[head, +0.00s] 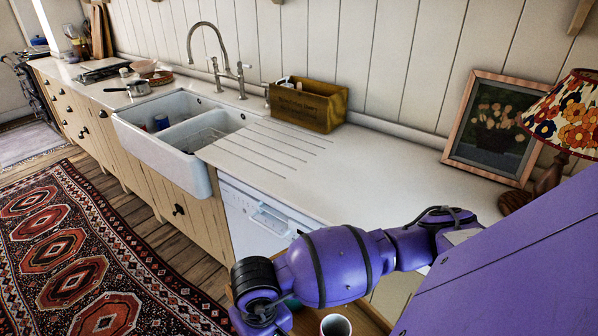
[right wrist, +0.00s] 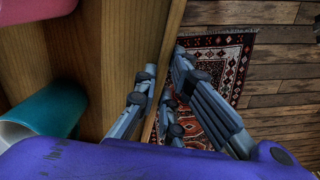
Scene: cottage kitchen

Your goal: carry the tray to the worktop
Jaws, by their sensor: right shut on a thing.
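The wooden tray (head: 372,318) shows only in part at the bottom of the head view, below my right forearm. A cup with a pale rim and dark inside (head: 336,326) stands in it. In the right wrist view the tray's wall (right wrist: 172,42) runs between the fingers of my right gripper (right wrist: 165,65), which is shut on it. A teal cup (right wrist: 60,108) and a pink thing (right wrist: 35,8) are in the tray there. The white worktop (head: 385,170) lies beyond my arm. My left gripper is not in view.
A wooden box (head: 308,106) stands at the back by the wall. A lamp (head: 562,125) stands at the right. A dishwasher (head: 265,215) is below. A patterned rug (head: 80,250) covers the floor.

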